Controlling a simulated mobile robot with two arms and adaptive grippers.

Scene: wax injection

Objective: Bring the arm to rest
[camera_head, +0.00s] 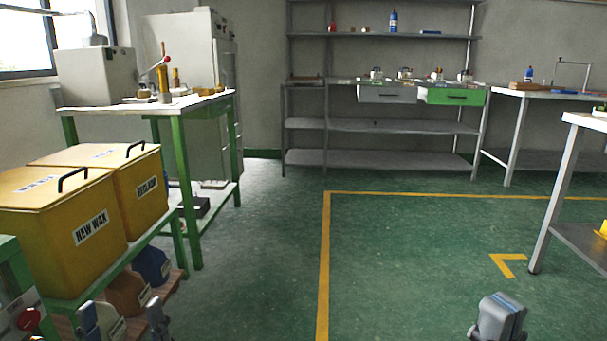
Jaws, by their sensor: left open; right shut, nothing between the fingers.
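My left gripper (123,318) is at the bottom left of the head view, with its two fingers spread apart and nothing between them. It is in front of the lower shelf of the green stand that carries the yellow boxes. My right gripper (500,315) is at the bottom right, over the green floor, with its fingers together and empty. Most of both arms is below the picture edge.
Yellow boxes labelled NEW WAX (60,240) and RECLAIM (140,190) stand at left. A green-legged table (176,118) is behind them. A grey shelf rack (400,126) lines the back wall; a table (546,215) stands right. The middle floor (420,260) is clear.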

